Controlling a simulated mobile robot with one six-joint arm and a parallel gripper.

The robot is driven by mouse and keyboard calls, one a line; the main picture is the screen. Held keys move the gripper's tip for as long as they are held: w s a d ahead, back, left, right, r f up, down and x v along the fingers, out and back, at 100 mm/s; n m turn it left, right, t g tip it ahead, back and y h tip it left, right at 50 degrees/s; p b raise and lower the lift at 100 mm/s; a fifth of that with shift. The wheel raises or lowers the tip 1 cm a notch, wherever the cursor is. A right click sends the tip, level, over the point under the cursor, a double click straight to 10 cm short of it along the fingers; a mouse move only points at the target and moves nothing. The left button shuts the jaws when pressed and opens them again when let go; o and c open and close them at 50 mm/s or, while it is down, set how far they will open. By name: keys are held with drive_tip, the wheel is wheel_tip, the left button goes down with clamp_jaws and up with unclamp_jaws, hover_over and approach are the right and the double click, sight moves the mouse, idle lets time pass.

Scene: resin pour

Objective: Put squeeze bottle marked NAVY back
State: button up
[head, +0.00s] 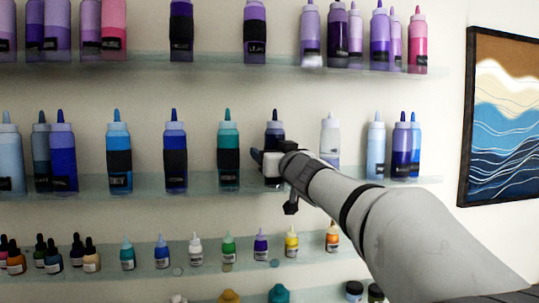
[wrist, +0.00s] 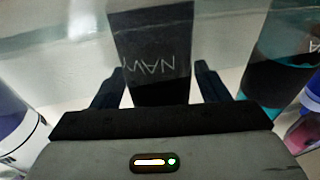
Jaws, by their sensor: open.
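The squeeze bottle marked NAVY (head: 275,131) is dark with a dark cap and a black label band. It appears upright on the middle glass shelf (head: 205,184), between a teal bottle and a pale lavender bottle. My gripper (head: 264,160) is in front of its lower part and hides some of it. In the wrist view, the black label reading NAVY (wrist: 150,50) lies between the two spread fingers of my gripper (wrist: 158,82). The jaws are open, one finger on each side of the bottle. Whether a finger touches it I cannot tell.
The teal bottle (head: 228,140) and the lavender bottle (head: 330,135) stand close on either side. More bottles fill the upper shelf (head: 205,62). Small dropper bottles (head: 195,250) stand on the lower shelf. A wave painting (head: 500,120) hangs at right.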

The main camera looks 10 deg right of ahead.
drive_tip(key=v, duration=1.2)
drive_tip(key=s+d+f+m+g+h, duration=0.2)
drive_tip(key=s+f+g+h, duration=0.1)
drive_tip(key=f, duration=0.7)
drive_tip(key=s+d+f+m+g+h, duration=0.2)
drive_tip(key=s+d+f+g+h, duration=0.15)
drive_tip(key=f, duration=0.55)
drive_tip(key=s+a+f+n+g+y, duration=0.1)
drive_tip(key=s+a+f+g, duration=0.3)
drive_tip(key=s+f, duration=0.4)
drive_tip(key=s+a+f+n+g+y, duration=0.1)
drive_tip(key=s+a+f+g, duration=0.3)
drive_tip(key=s+f, duration=0.4)
drive_tip(key=shift+f+g+y, duration=0.35)
drive_tip(key=shift+f+g, duration=0.4)
drive_tip(key=shift+f, duration=0.2)
drive_tip(key=shift+s, duration=0.1)
drive_tip(key=shift+f+b, duration=0.45)
drive_tip(key=shift+b, duration=0.1)
